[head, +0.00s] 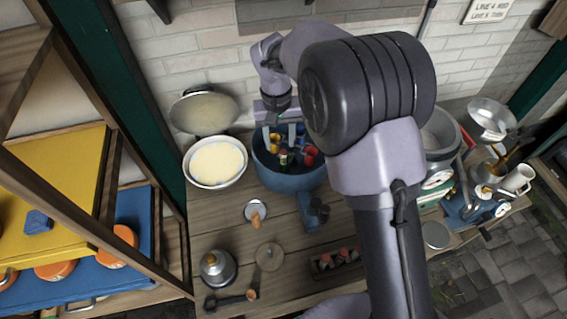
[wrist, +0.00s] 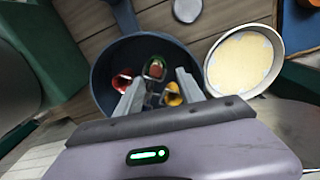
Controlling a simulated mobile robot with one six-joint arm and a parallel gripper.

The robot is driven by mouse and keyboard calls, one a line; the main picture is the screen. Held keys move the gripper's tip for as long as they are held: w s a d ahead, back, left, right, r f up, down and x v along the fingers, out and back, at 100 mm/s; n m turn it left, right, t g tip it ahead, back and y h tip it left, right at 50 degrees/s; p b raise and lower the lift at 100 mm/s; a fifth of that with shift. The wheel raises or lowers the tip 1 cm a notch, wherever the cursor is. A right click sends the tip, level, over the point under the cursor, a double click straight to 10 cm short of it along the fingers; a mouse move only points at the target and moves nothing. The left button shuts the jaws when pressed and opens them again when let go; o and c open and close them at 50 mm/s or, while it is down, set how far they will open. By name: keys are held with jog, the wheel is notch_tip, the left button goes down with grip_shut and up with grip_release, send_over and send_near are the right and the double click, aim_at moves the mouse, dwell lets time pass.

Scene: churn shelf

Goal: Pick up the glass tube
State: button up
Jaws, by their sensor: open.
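A blue pot (head: 285,182) stands on the wooden counter, and it also shows in the wrist view (wrist: 103,68). Several small coloured items stand inside it. One looks like a glass tube with a green rim (wrist: 155,66) and reddish contents; in the head view a small green item (head: 283,158) is probably the same one. My gripper (head: 280,138) is over the pot, pointing down. In the wrist view my gripper (wrist: 158,82) is open, with the green-rimmed tube just beyond and between its fingertips. I cannot tell whether the fingers touch it. The tube's lower part is hidden.
Red (wrist: 122,80) and yellow (wrist: 173,94) items stand close to either side of the tube. The pot wall surrounds them. A pan of pale yellow content (head: 216,163) stands left of the pot. A small crate (head: 335,264) and a metal pot (head: 218,268) are nearer the front.

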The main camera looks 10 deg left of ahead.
aim_at(283, 151)
jog(key=f, duration=0.1)
jog(key=f+b, duration=0.1)
jog(key=f, duration=0.1)
jog(key=f+b, duration=0.1)
jog(key=f, duration=0.1)
jog(key=shift+d+f, duration=0.2)
jog(key=shift+d, duration=0.2)
jog(key=shift+r, duration=0.1)
grip_shut()
notch_tip(283, 151, up, 10)
jog(key=p, duration=0.3)
